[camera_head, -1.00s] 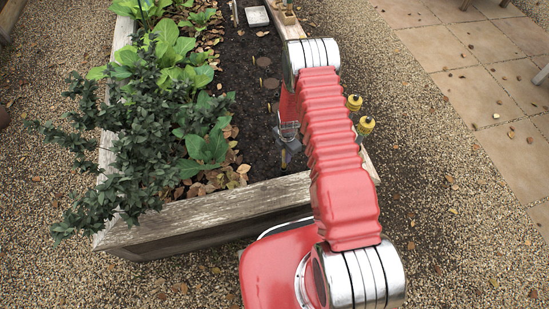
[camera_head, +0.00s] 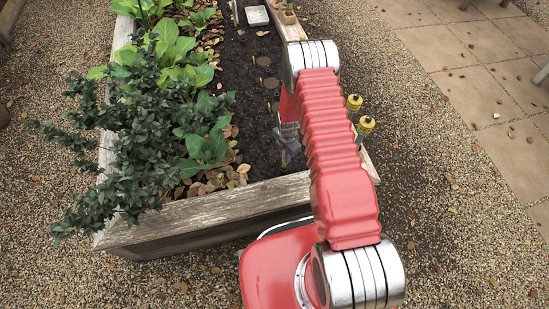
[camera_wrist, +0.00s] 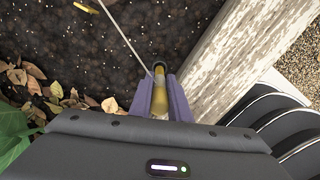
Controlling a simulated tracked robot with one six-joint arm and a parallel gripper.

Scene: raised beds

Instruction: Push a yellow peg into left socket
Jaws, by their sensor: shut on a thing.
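My gripper (camera_wrist: 160,100) is shut on a yellow peg (camera_wrist: 159,92), which stands between its two purple-grey fingers in the wrist view. A dark round ring or opening (camera_wrist: 159,66) shows at the peg's far end; I cannot tell how far the peg is in it.
The wooden bed rim (camera_wrist: 235,50) runs close to the right of my gripper. Leafy plants (camera_head: 140,135) fill the bed's left side. Two yellow-and-black pieces (camera_head: 366,125) show just right of my arm. A thin pale rod or string (camera_wrist: 125,38) slants across the soil.

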